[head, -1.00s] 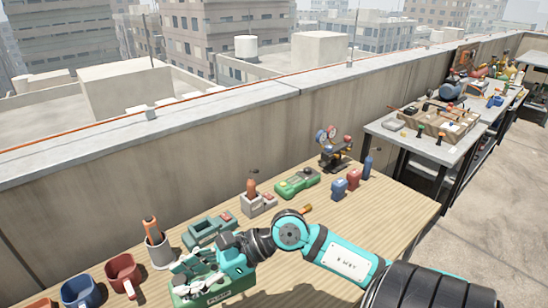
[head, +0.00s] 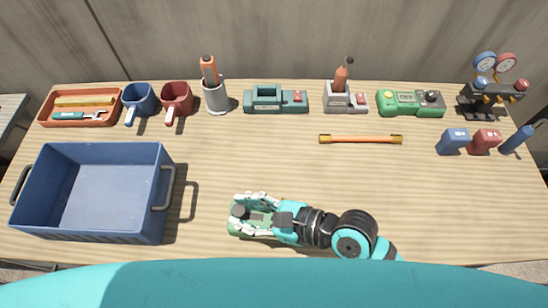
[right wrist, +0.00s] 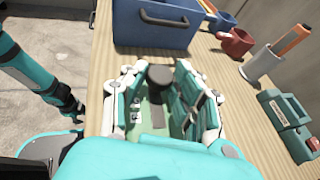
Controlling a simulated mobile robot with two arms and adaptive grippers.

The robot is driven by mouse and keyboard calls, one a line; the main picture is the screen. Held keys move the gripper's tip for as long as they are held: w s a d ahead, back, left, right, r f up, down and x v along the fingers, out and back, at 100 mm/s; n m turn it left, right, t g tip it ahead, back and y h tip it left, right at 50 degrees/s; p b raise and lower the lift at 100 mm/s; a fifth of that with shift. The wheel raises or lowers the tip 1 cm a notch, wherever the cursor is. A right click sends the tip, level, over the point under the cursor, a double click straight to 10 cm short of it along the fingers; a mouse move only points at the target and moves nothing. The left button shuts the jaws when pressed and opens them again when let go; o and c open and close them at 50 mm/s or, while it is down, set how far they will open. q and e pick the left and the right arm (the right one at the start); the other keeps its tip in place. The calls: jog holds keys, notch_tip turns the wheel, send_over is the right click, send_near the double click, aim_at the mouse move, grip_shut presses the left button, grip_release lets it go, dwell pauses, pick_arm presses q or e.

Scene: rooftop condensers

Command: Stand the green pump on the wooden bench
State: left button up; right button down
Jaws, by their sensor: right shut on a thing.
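My right gripper (head: 255,215) is over the front middle of the wooden bench (head: 225,165), shut on the green pump (head: 235,230). The pump is a green body with a dark round knob; fingers cover much of it. In the right wrist view the pump (right wrist: 144,112) lies between the white and teal fingers (right wrist: 160,105), the knob at its far end. I cannot tell whether its underside touches the bench. My left gripper is not seen in the head view.
A blue crate (head: 160,150) stands left of the gripper. A red tray (head: 82,121), mugs (head: 176,100), a teal device (head: 275,104), a green device (head: 410,104) and gauges (head: 485,62) line the back. An orange bar (head: 360,139) lies mid-bench. The bench right of my arm is clear.

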jog(key=s+a, duration=0.4)
jog(key=a, duration=0.1)
jog(key=shift+n+g, duration=0.4)
jog(key=w+d+f, duration=0.1)
jog(key=w+d, duration=0.2)
jog(key=w+d+f, duration=0.1)
jog(key=w+d, duration=0.3)
jog(key=w+d+f, duration=0.1)
jog(key=w+d, duration=0.2)
jog(key=w, duration=0.1)
jog(key=shift+w+d+f, duration=0.1)
jog(key=shift+d, duration=0.3)
jog(key=shift+f, duration=0.55)
jog(key=c, duration=1)
grip_release()
jog(key=shift+f, duration=0.1)
